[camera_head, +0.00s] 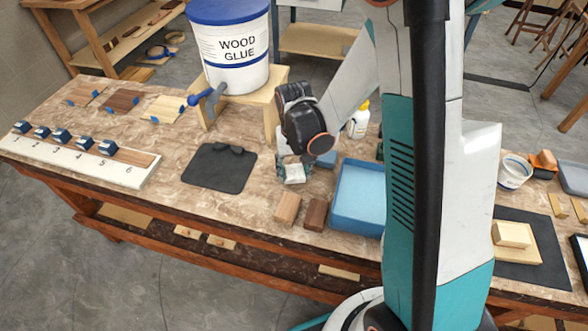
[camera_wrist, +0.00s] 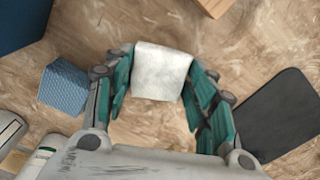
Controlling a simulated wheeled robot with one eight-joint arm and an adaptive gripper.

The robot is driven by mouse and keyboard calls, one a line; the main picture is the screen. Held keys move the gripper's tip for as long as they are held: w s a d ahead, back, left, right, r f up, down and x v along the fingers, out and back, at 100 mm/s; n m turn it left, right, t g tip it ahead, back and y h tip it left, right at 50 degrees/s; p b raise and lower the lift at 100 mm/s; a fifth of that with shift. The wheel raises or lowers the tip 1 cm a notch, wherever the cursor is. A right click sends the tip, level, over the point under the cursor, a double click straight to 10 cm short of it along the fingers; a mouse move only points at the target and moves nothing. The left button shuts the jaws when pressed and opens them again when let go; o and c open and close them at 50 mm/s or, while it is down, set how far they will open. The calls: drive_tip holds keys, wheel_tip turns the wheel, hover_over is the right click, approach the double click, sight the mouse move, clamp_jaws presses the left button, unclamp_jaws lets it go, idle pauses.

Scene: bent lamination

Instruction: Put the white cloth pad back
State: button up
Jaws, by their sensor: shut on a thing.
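The white cloth pad (camera_wrist: 161,72) is between the two teal fingers of my gripper (camera_wrist: 155,90) in the wrist view, and the fingers are shut on it. In the head view the pad (camera_head: 294,173) shows below my gripper (camera_head: 290,160), low over the worktable, just right of the dark mat. I cannot tell whether it touches the table. My arm hides part of the area behind it.
A blue textured block (camera_wrist: 64,88) lies close to my gripper. A dark mat (camera_head: 219,168), a blue tray (camera_head: 357,195) and two wooden blocks (camera_head: 288,208) are nearby. A wood glue bucket (camera_head: 231,45) stands on a wooden stand behind. A numbered rack (camera_head: 80,160) is at left.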

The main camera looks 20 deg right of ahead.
drive_tip(key=shift+f, duration=0.15)
drive_tip(key=o, duration=0.9)
drive_tip(key=shift+o, duration=0.2)
wheel_tip(320, 180, up, 13)
drive_tip(key=p, duration=0.4)
wheel_tip(320, 180, up, 8)
drive_tip(key=n+t, duration=0.1)
drive_tip(key=t, duration=0.2)
hover_over(294, 171)
drive_tip(key=s, duration=0.5)
drive_tip(key=s+r+n+t, duration=0.1)
drive_tip(key=s+r+t, duration=0.3)
drive_tip(key=s, duration=0.5)
drive_tip(key=shift+s+r+n, duration=0.3)
drive_tip(key=shift+s+r, duration=0.05)
drive_tip(key=shift+r, duration=0.9)
